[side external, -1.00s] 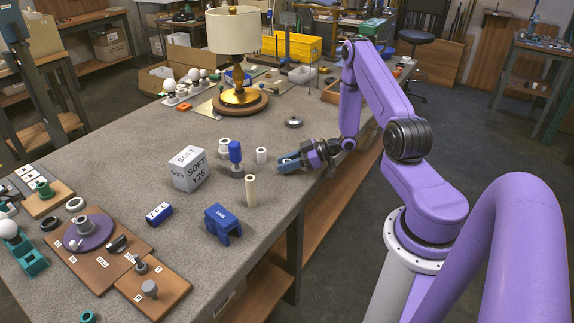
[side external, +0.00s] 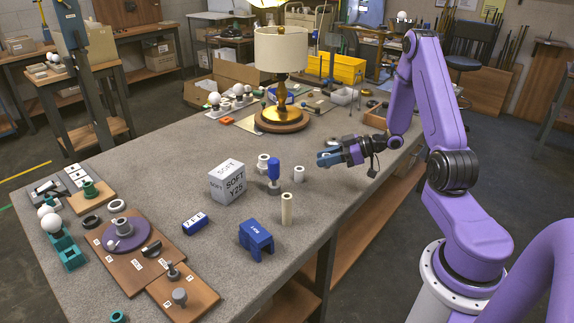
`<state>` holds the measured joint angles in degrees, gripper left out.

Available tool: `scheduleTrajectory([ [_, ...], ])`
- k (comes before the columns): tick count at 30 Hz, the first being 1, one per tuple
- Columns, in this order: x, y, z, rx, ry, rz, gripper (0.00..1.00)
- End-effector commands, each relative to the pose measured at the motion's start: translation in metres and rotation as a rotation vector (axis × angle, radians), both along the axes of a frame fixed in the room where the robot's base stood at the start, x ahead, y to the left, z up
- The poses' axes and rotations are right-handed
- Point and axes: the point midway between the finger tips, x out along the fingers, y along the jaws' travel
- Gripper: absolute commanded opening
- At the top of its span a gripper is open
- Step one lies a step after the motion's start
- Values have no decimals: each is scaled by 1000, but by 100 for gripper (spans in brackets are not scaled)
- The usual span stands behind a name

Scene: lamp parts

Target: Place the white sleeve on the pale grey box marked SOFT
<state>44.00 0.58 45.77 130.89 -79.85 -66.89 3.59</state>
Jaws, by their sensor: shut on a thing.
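The pale grey box (side external: 227,181) marked SOFT and Y25 stands upright on the grey bench, its top bare. A short white sleeve (side external: 299,174) stands on the bench to the right of the box, beyond a blue-handled part (side external: 274,172). A white flanged piece (side external: 263,163) stands just behind that part. My gripper (side external: 325,157) has blue fingers, reaches in from the right and is above the bench, just behind and right of the short white sleeve. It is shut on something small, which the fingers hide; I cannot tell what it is.
A cream tube (side external: 287,208) stands in front of the short white sleeve. A blue bracket (side external: 256,239) and a small blue block (side external: 195,223) lie nearer the front. A brass lamp (side external: 281,85) stands behind.

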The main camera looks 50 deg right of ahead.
Motion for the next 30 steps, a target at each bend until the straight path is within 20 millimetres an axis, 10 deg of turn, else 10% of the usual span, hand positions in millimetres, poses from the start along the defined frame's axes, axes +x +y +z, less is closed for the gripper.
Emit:
scheduleTrajectory([
  [7, 27, 30, 23, -6, -5, 3, 1],
  [15, 70, 115, 81, -3, -8, -27, 1],
  [30, 83, 196, 132, 0, -1, -68, 1],
])
